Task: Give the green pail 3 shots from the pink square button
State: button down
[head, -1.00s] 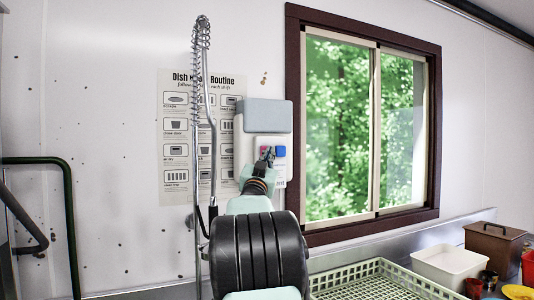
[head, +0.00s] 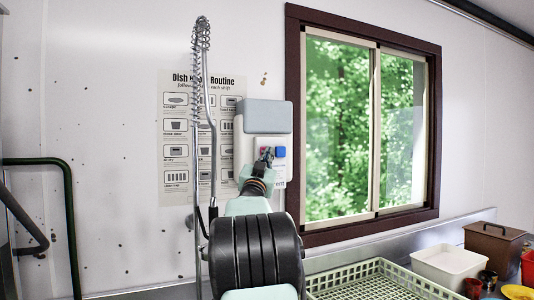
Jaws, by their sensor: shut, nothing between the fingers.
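A wall dispenser (head: 264,116) with a grey-blue top and white front hangs left of the window. Its front has a blue square button (head: 280,152) and, to the left, a pink button (head: 263,150) partly hidden by my gripper. My gripper (head: 268,154) is shut and empty, with its tips in front of the pink button; I cannot tell whether they touch it. No green pail shows; the area below the dispenser is hidden behind my arm.
A spring-hose tap (head: 202,120) stands just left of my arm. A pale green rack (head: 405,279) is at the lower right, with a white tub (head: 443,268), a brown lidded box (head: 493,249) and a dark red cup (head: 473,288) beyond. A dark green rail (head: 69,215) is at the left.

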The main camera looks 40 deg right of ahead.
jog(key=shift+w+d, duration=0.1)
jog(key=shift+w, duration=0.3)
jog(key=shift+s+f, duration=0.1)
jog(key=shift+s, duration=0.1)
dwell(0.5)
jog(key=shift+s+a+b, duration=0.35)
jog(key=shift+s+b, duration=0.55)
jog(key=shift+b, duration=0.2)
jog(key=shift+f+b, duration=0.1)
jog(key=shift+b, duration=0.25)
jog(key=shift+w, duration=0.1)
jog(key=shift+w+d, duration=0.15)
jog(key=shift+w, duration=0.05)
